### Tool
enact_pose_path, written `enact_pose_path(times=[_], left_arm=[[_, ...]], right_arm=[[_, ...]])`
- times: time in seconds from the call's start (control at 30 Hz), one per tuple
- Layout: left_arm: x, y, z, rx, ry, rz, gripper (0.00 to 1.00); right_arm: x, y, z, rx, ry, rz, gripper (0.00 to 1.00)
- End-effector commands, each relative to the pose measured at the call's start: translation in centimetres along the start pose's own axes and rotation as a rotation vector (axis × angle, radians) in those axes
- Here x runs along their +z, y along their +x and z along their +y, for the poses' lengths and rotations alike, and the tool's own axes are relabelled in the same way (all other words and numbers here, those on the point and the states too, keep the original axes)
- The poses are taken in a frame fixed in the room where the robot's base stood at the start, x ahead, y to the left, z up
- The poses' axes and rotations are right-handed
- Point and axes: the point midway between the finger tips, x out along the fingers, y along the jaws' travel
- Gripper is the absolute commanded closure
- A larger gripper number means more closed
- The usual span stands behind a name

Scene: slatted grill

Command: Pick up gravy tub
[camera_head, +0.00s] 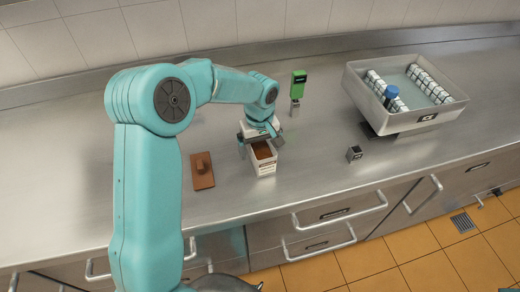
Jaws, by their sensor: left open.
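The gravy tub (264,165) is a small white open-topped box with brown contents, standing upright on the steel counter. Part of its far side is hidden by my left gripper. My left gripper (261,142) is open at the tub's upper far edge, with its fingers close to the rim. I cannot tell whether the fingers touch the tub. My left arm comes in from the left and bends down over the counter. My right gripper is not in view.
A brown slab with a raised knob (202,170) lies left of the tub. A green-topped device (298,88) stands behind it. A small dark cup (354,153) sits to the right. A large grey tray (437,119) with white-wrapped items stands at the back right. Steel counter (320,170) is clear around the tub.

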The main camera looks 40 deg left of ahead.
Motion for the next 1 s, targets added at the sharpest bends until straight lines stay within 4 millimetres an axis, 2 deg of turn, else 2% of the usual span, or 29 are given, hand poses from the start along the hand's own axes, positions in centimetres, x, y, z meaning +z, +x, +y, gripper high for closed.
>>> enact_pose_path(times=[0.13,0.33,0.37,0.4,0.6,0.87,1.0], left_arm=[[-0.1,1.4,0.1,0.0,0.001,0.0,0.04],[-0.1,1.5,0.1,0.001,0.001,0.001,0.04],[-0.1,1.5,0.1,0.001,0.001,0.001,0.07],[-0.1,1.5,0.1,0.001,0.001,0.001,0.21],[-0.1,1.5,0.1,0.001,0.001,0.001,0.85],[-0.1,1.3,0.2,0.002,0.0,0.002,0.85],[-0.2,0.4,0.2,0.003,0.0,0.004,0.85]], right_arm=[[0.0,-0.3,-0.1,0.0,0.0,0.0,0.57],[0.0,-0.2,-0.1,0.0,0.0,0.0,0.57],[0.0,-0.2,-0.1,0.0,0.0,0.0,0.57],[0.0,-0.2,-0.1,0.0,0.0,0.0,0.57],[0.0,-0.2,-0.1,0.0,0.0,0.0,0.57],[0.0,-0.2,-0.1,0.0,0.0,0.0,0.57],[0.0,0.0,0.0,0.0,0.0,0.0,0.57]])
